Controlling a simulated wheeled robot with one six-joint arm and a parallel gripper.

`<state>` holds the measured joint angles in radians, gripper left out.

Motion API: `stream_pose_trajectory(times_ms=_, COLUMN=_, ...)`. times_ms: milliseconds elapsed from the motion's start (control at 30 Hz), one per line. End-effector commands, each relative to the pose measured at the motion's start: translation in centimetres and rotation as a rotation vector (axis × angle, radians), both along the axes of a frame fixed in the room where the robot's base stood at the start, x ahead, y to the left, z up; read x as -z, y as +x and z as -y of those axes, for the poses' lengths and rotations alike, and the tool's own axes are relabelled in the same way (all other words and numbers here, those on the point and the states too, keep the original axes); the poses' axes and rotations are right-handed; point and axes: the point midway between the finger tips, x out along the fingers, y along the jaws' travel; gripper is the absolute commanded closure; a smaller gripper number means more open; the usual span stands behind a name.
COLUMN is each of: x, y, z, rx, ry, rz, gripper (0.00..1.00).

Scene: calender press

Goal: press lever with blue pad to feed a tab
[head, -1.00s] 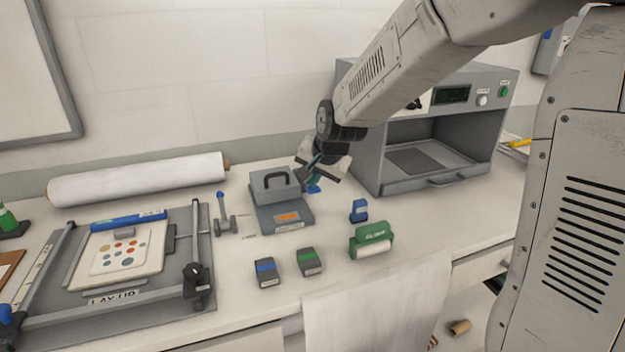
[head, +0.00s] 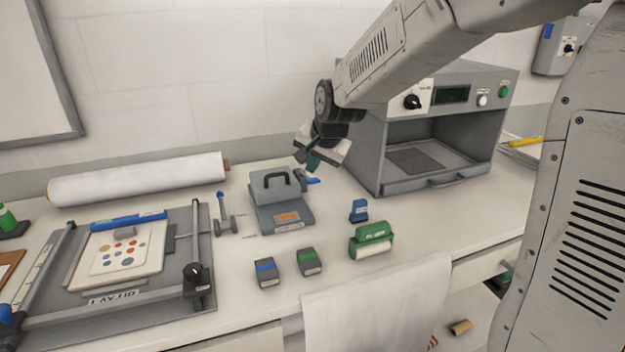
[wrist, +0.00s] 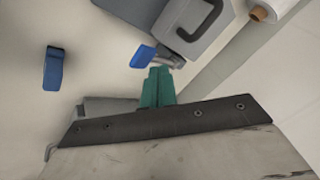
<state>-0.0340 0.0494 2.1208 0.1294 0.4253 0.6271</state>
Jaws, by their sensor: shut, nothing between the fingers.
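The grey press box (head: 283,220) with a dark handle and an orange label stands mid-table. A lever with a blue pad (head: 313,181) sticks out of its right side. In the wrist view the blue pad (wrist: 143,54) lies just beyond my fingertips and the box (wrist: 205,22) is at the top. My gripper (head: 312,165), with teal fingers, is shut and empty above the lever. In the wrist view the fingers (wrist: 157,74) look close to the lever; I cannot tell if they touch it. No loose tab is clear to see.
A grey oven-like machine (head: 368,165) stands close to the right of my gripper. A small blue dispenser (head: 358,211), a green roller holder (head: 371,239) and two small dark blocks (head: 310,262) lie in front. A lay-up board (head: 150,300) is at left.

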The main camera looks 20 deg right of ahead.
Motion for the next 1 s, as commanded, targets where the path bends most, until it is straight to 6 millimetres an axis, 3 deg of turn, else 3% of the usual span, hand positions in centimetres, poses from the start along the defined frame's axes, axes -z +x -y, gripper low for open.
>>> stream_pose_trajectory(times_ms=367, x=-0.4, y=0.1, z=0.0, rx=0.000, ry=0.000, rz=0.001, gripper=1.00)
stream_pose_trajectory(times_ms=800, x=-4.4, y=1.2, z=0.0, rx=0.000, ry=0.000, rz=0.001, gripper=1.00)
stream_pose_trajectory(times_ms=1000, x=-5.0, y=1.3, z=0.0, rx=0.000, ry=0.000, rz=0.000, gripper=1.00)
